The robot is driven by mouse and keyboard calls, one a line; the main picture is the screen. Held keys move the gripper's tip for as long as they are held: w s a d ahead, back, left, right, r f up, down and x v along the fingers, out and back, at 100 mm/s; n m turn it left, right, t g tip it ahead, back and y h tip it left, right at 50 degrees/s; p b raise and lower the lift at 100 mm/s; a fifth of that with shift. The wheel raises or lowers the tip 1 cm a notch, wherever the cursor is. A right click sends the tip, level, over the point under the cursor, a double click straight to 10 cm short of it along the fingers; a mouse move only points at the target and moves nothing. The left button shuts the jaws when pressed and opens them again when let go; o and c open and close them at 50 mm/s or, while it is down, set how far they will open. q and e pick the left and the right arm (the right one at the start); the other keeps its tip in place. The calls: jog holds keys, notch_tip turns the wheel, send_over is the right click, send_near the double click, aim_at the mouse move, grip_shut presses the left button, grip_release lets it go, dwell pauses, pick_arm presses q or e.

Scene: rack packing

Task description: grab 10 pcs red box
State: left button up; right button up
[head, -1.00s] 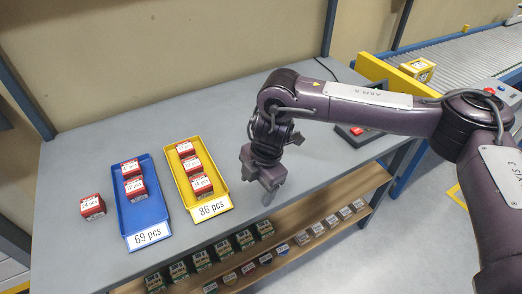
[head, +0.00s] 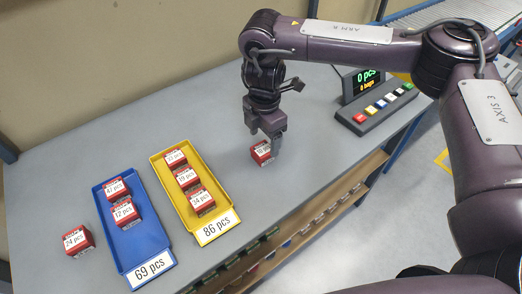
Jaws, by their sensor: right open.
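A small red box (head: 261,153) with a white label stands on the grey table right of the yellow tray; its label looks like 10, partly hidden. My right gripper (head: 264,143) points down at this box, open, with its fingers right at it; I cannot tell whether they touch it. Another red box (head: 77,241), labelled 24 pcs, stands alone at the left. My left gripper is not in view.
A blue tray (head: 143,246) marked 69 pcs holds two red boxes. A yellow tray (head: 209,221) marked 86 pcs holds three. A control panel with a display (head: 369,81) stands at the back right. A shelf (head: 340,190) lies below the table edge.

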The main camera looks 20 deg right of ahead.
aim_at(263, 148)
notch_tip(263, 148, down, 5)
jog(key=shift+w+a+r+p, duration=0.1)
jog(key=shift+w+p, duration=0.05)
jog(key=shift+p, duration=0.3)
jog(key=shift+f, duration=0.2)
jog(key=c, duration=0.6)
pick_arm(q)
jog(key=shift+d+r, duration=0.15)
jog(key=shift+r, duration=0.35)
pick_arm(e)
jog(key=c, duration=0.5)
